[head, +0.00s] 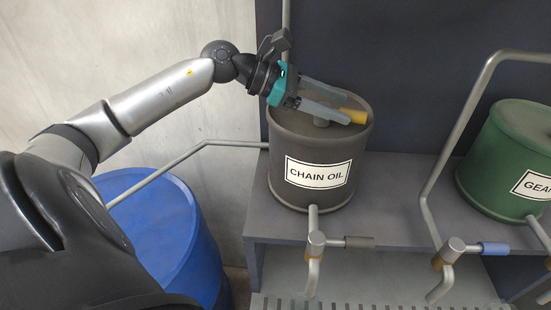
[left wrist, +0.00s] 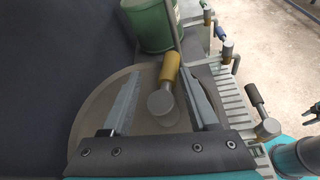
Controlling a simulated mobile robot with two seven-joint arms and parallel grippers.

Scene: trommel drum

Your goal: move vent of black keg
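The black keg (head: 283,135), labelled CHAIN OIL, stands on the shelf in the head view. Its vent has a yellow handle (head: 354,116) and a grey round hub (head: 321,122) on the lid. My left gripper (head: 347,106) is over the lid, fingers open. In the left wrist view, the yellow handle (left wrist: 170,68) and hub (left wrist: 160,103) show between the two spread fingers, nearer the right one. I cannot tell whether a finger touches the vent. A small dark shape at the right edge of the wrist view may be my right gripper (left wrist: 314,112).
The keg's tap (head: 316,243) with a brown handle is below it. A green keg (head: 505,160) stands to the right, past a bent grey pipe (head: 462,125). A blue barrel (head: 168,235) stands at lower left. A grated tray (head: 400,303) lies under the taps.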

